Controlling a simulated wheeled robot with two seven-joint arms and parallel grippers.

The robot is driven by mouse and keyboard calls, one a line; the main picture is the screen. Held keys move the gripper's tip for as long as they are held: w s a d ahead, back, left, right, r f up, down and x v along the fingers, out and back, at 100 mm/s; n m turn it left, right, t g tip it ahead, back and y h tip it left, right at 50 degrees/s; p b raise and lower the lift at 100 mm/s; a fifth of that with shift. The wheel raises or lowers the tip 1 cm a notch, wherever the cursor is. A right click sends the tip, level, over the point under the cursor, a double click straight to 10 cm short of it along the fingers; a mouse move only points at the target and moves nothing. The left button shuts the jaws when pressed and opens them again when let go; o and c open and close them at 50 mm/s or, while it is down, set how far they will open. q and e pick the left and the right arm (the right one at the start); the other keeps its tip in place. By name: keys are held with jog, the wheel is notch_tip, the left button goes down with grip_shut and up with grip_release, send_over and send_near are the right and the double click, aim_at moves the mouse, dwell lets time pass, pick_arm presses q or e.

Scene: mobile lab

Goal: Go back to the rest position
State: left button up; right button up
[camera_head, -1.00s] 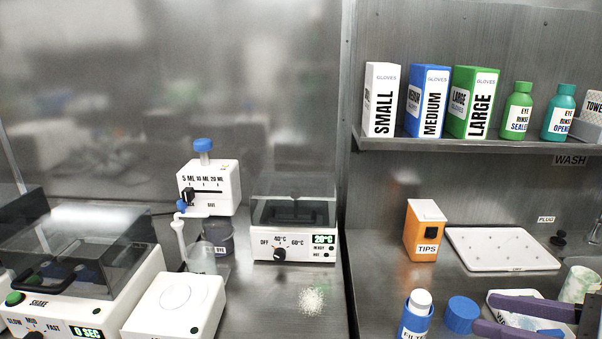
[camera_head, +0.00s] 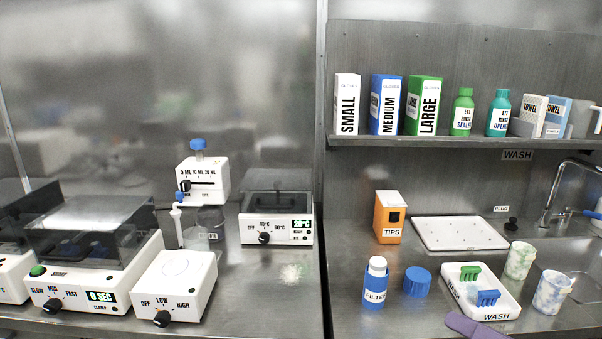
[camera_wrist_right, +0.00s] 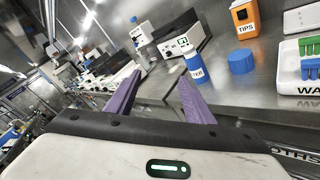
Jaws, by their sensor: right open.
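My right gripper shows in the head view only as a purple finger (camera_head: 472,327) at the bottom edge, in front of the white wash tray. In the right wrist view, the right gripper (camera_wrist_right: 158,98) has its two purple fingers spread apart with nothing between them. It is above and in front of the counter edge. My left gripper is in neither view.
A blue filter bottle (camera_head: 375,285), a blue cap (camera_head: 417,281) and the wash tray (camera_head: 508,309) with green and blue pieces stand near the right counter's front. Two marbled cups (camera_head: 551,292) stand right of it. The orange tips box (camera_head: 389,218) is behind. Machines fill the left counter.

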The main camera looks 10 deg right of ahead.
notch_tip(320, 180, down, 18)
jog(key=s+a+f+m+h, duration=0.15)
jog(key=m+h, duration=0.65)
jog(key=m, duration=1.5)
jog(key=s+a+f+m+g+y, duration=0.1)
jog(key=s+a+f+m+g, duration=0.2)
jog(key=a+f, duration=0.4)
jog(key=s+a+f+m+g+y, duration=0.1)
jog(key=s+a+f+m+g, duration=0.2)
jog(key=s+a+f+m, duration=0.3)
jog(key=s+a+f, duration=0.1)
jog(key=a, duration=0.3)
jog(key=shift+f+g, duration=0.3)
jog(key=shift+f, duration=0.1)
